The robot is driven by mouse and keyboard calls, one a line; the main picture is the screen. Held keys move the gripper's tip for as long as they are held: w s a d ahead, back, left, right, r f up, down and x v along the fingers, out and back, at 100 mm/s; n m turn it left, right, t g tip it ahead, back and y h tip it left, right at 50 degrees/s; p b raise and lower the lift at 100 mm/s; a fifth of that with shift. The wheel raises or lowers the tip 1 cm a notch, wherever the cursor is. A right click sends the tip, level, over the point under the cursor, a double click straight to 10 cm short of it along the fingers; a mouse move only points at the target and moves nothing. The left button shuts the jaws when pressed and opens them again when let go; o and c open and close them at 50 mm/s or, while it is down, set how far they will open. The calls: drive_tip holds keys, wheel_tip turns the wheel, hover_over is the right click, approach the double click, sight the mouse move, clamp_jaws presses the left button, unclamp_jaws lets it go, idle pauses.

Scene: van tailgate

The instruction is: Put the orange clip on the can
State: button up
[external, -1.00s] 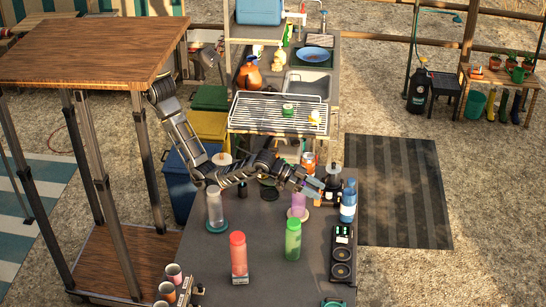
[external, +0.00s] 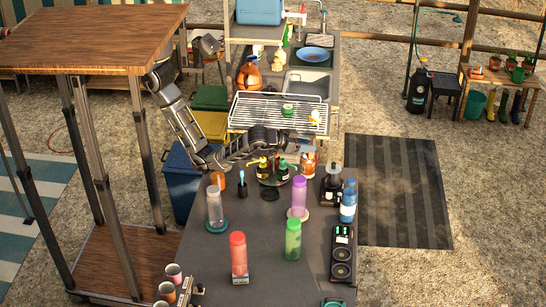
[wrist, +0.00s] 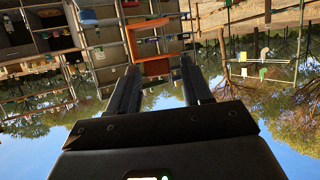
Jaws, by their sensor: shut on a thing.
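In the wrist view, an orange clip (wrist: 152,50) is held between the two fingers of my gripper (wrist: 158,72), near their tips. My gripper is shut on it, with the fingers spread by its width. In the external view, my arm reaches right across the back of the dark counter, and my gripper (external: 288,137) is at its end by the wire rack. The clip is too small to make out there. An orange-and-white can (external: 308,166) stands on the counter's back part, to the right of two dark pump bottles. My gripper is apart from it, farther back.
The dark counter (external: 265,225) holds red, green, purple, clear and blue bottles. Dark pump bottles (external: 263,165) and a dark grinder-like thing (external: 332,185) stand near the can. A wire rack (external: 260,112) is behind. The counter's middle has free room.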

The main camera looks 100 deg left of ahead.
drive_tip(key=s+a+r+n+g+y+p, duration=0.1)
drive_tip(key=s+a+n+g+y+p, duration=0.25)
drive_tip(key=s+a, duration=0.4)
drive_tip(key=shift+t, duration=0.45)
drive_tip(key=shift+w+a+f+b, duration=0.55)
drive_tip(key=shift+w+a+f, duration=0.6)
drive_tip(key=shift+a+f, duration=1.15)
drive_tip(key=shift+w+a+f+b, duration=0.6)
drive_tip(key=shift+w+a+f, duration=0.75)
drive_tip(key=shift+f, duration=1.7)
drive_tip(key=shift+w+a+f+b, duration=0.55)
drive_tip(key=shift+w+a+f, duration=0.4)
drive_tip(key=shift+a+f, duration=1.4)
drive_tip(key=shift+d+f, duration=0.3)
drive_tip(key=shift+f, duration=0.05)
drive_tip(key=shift+f, duration=0.15)
drive_tip(key=o, duration=1)
drive_tip(key=shift+r, duration=0.2)
